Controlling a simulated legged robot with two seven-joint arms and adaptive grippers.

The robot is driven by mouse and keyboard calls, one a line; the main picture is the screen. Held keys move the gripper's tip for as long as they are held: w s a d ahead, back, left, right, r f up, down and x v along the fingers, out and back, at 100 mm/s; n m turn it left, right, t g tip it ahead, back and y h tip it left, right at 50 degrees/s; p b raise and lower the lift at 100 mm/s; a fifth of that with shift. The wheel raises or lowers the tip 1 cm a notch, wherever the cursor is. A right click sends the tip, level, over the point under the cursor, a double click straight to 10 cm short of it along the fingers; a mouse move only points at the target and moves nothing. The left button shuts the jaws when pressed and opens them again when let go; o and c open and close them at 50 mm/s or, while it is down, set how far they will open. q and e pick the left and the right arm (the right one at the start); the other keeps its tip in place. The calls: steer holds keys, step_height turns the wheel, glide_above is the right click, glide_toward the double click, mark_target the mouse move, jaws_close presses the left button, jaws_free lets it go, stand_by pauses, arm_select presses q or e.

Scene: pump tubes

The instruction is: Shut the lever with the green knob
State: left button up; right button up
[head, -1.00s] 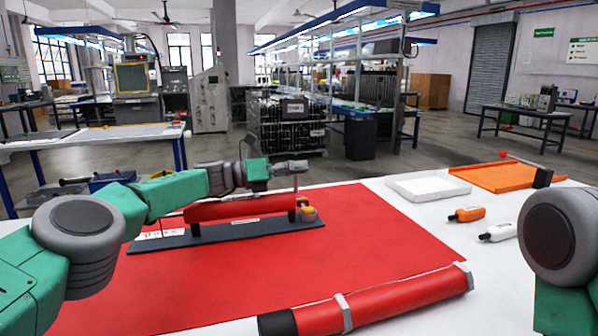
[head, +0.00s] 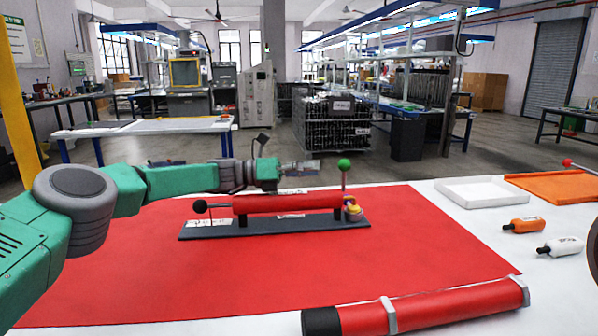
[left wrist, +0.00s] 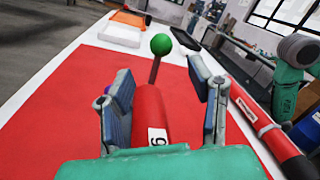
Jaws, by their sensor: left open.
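The green knob (head: 344,164) tops a thin lever that stands upright at the right end of a red pump tube (head: 285,204). The tube lies on a dark base plate (head: 260,229). My left gripper (head: 312,168) is above the tube, just left of the knob and apart from it in the head view. In the left wrist view the fingers (left wrist: 165,98) are spread with nothing between them touching. The green knob (left wrist: 160,44) and its brownish stem show beyond the fingertips, above the tube (left wrist: 150,112). My right gripper is out of view.
A black knob (head: 200,206) is at the tube's left end. A larger red tube (head: 430,307) lies at the front of the red mat (head: 130,262).

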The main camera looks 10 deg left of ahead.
arm_select(q)
steer(key=shift+v, duration=1.6)
